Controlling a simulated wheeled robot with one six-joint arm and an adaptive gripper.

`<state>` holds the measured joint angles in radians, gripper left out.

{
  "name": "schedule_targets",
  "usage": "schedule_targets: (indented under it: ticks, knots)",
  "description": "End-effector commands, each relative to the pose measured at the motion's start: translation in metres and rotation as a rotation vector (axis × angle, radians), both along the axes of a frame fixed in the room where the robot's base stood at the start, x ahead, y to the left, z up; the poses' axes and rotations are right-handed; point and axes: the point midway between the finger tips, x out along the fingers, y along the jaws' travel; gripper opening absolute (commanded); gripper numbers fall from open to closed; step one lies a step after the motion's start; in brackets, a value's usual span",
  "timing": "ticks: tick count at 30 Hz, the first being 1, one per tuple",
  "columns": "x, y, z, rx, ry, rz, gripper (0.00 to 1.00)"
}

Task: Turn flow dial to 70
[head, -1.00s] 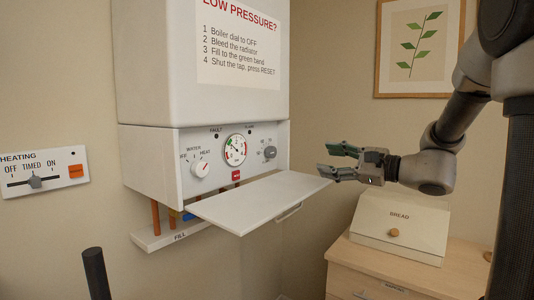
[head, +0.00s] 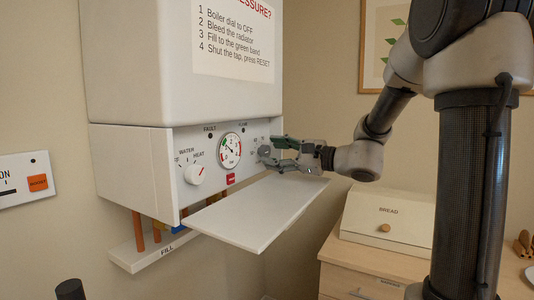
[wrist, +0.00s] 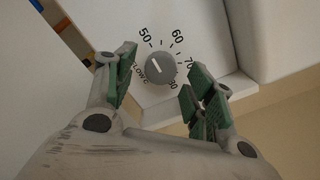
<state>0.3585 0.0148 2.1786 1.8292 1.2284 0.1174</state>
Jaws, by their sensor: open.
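The flow dial (wrist: 160,69) is a round grey knob with a white pointer line, on the boiler's white panel. In the wrist view, numbers 50, 60, 70 and 80 run around it, and the pointer aims up and left, close to the 50 side. My gripper (wrist: 160,92) is open, with one green-padded finger left of the dial and one to its right. Neither finger clearly touches it. In the head view the dial (head: 264,151) is partly behind my gripper (head: 275,153), at the right end of the panel.
A white flap (head: 255,212) hangs open below the panel, under my gripper. The pressure gauge (head: 230,150), red button (head: 230,179) and WATER/HEAT dial (head: 195,173) are left of the flow dial. A bread box (head: 388,218) stands on a cabinet at right.

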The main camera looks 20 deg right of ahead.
Motion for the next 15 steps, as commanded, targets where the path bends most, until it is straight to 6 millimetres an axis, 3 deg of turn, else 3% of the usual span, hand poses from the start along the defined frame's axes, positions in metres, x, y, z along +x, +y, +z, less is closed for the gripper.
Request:
schedule_targets:
  ticks: [6,15]
  knots:
    - [0.016,0.016,0.000,0.001,0.001,0.000,0.54]
    - [0.018,0.018,0.000,0.001,0.000,-0.001,0.52]
